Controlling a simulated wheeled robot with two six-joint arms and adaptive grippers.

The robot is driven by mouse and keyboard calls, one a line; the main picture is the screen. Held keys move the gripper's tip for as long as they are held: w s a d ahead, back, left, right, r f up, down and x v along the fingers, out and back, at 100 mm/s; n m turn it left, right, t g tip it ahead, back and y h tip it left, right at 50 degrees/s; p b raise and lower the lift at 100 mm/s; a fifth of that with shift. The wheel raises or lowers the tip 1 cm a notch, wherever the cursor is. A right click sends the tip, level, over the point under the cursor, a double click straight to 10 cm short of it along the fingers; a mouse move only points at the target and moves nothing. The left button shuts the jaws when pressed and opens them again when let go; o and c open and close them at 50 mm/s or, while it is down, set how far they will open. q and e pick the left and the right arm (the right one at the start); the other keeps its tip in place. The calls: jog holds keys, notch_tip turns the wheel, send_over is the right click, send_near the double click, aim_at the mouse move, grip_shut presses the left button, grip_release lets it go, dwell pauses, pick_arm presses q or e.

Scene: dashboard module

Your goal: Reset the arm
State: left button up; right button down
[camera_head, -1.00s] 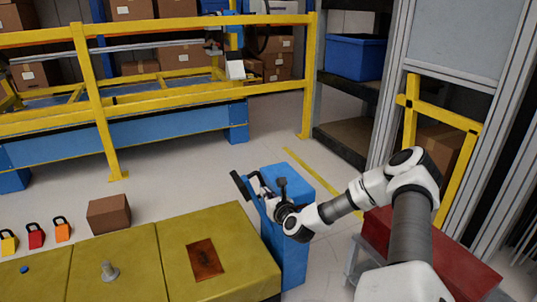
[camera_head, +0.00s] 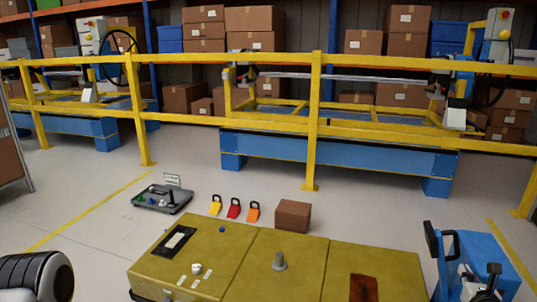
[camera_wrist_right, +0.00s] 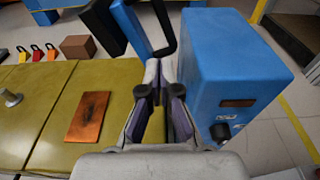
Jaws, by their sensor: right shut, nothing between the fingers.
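My right gripper (camera_head: 466,276) is at the lower right of the head view, beside a blue box (camera_head: 482,248) that has a black-handled lever (camera_head: 431,240) at its left side. In the right wrist view the gripper (camera_wrist_right: 163,72) is shut and empty, its fingertips close to the lever (camera_wrist_right: 127,22) and left of the blue box (camera_wrist_right: 230,70). Whether the fingers touch the lever I cannot tell. Part of my left arm shows at the lower left of the head view; its gripper is out of view.
A yellow-green panel (camera_head: 225,250) with a grey knob (camera_head: 279,262) and a rusty-brown plate (camera_head: 363,288) lies in front. Behind it are a brown box (camera_head: 293,216), coloured padlocks (camera_head: 234,209) and a grey tray (camera_head: 151,204). Yellow railings (camera_head: 313,130) cross behind open floor.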

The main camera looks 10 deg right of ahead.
jog(key=w+a+f+n+g+y, duration=0.1)
jog(key=a+f+n+y, duration=0.3)
jog(key=a, duration=0.4)
jog(key=w+a+f+n+g+y, duration=0.15)
jog(key=a+f+n, duration=0.3)
jog(key=a, duration=0.45)
jog(key=s+a+f+n+g+y, duration=0.1)
jog(key=s+a+f+n+g, duration=0.1)
jog(key=s+a+f+n, duration=0.3)
jog(key=s+a+f+n+g+y, duration=0.1)
jog(key=a+f+n+y, duration=0.15)
jog(key=a, duration=0.45)
jog(key=s+a+f+n+g, duration=0.3)
jog(key=s+a+n, duration=0.25)
jog(key=s, duration=0.25)
jog(key=s+a+f+n+g, duration=0.3)
jog(key=s+a+f+n, duration=0.1)
jog(key=s+n, duration=0.35)
jog(key=s+r+n+g+h, duration=0.1)
jog(key=s+n+g, duration=0.2)
jog(key=s+n, duration=0.65)
notch_tip(320, 180, up, 33)
jog(key=w+n+p, duration=0.2)
jog(key=p, duration=3.1)
jog(key=shift+d+r+n, duration=0.15)
jog(key=shift+d+n, duration=0.05)
jog(key=shift+n, duration=0.15)
